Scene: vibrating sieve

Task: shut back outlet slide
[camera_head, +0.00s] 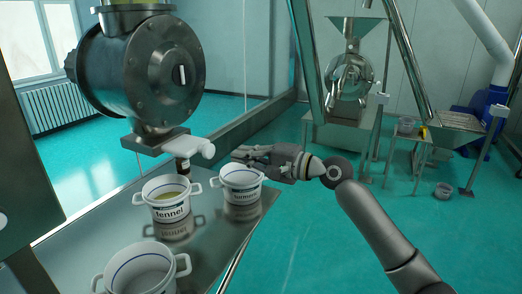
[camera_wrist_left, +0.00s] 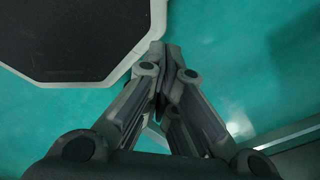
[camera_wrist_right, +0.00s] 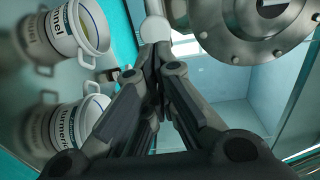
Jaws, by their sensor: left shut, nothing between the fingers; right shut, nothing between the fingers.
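The outlet under the big grey metal housing (camera_head: 145,75) has a flat metal plate (camera_head: 150,140) with a white rounded handle (camera_head: 203,148) sticking out to the right; I take this for the back outlet slide. My right gripper (camera_head: 236,152) is shut and empty, its tips pointing left just right of the handle. In the right wrist view a white round end (camera_wrist_right: 155,29) shows just beyond the fingertips (camera_wrist_right: 154,50); I cannot tell whether they touch. My left gripper (camera_wrist_left: 168,52) is shut and empty over the floor, outside the head view.
A pot labelled fennel (camera_head: 170,212) stands below the outlet on the metal table (camera_head: 215,240). A turmeric pot (camera_head: 241,196) stands below my right gripper. Another pot (camera_head: 130,284) stands at the front. A dark platform (camera_wrist_left: 70,35) shows in the left wrist view.

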